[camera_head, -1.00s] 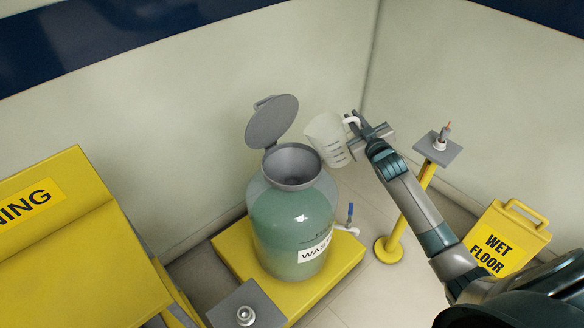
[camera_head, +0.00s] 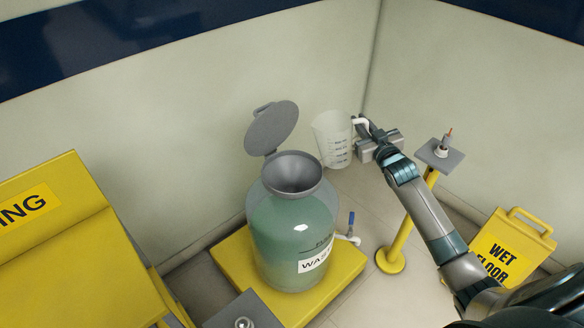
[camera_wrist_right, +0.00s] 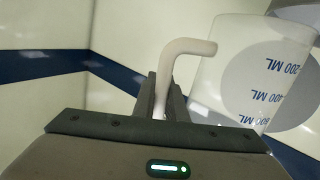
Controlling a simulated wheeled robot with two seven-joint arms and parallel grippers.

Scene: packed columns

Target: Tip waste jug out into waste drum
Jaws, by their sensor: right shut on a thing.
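The waste jug (camera_head: 333,140) is a clear measuring jug with graduation marks and a white handle. My right gripper (camera_head: 362,134) is shut on its handle (camera_wrist_right: 185,50). In the head view the jug is close to upright, right of the drum's funnel mouth and apart from it. Its body also shows in the right wrist view (camera_wrist_right: 250,70); whether it holds liquid I cannot tell. The waste drum (camera_head: 290,225) is a translucent vessel with greenish contents and a partly visible label. Its grey funnel mouth (camera_head: 294,174) is open, with the round lid (camera_head: 272,128) raised behind. My left gripper is not in view.
The drum stands on a yellow platform (camera_head: 335,290), with a blue-handled tap (camera_head: 350,225) at its right. A yellow post with a grey plate (camera_head: 440,155) and a wet floor sign (camera_head: 505,250) stand right. A yellow cabinet (camera_head: 75,260) fills the left.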

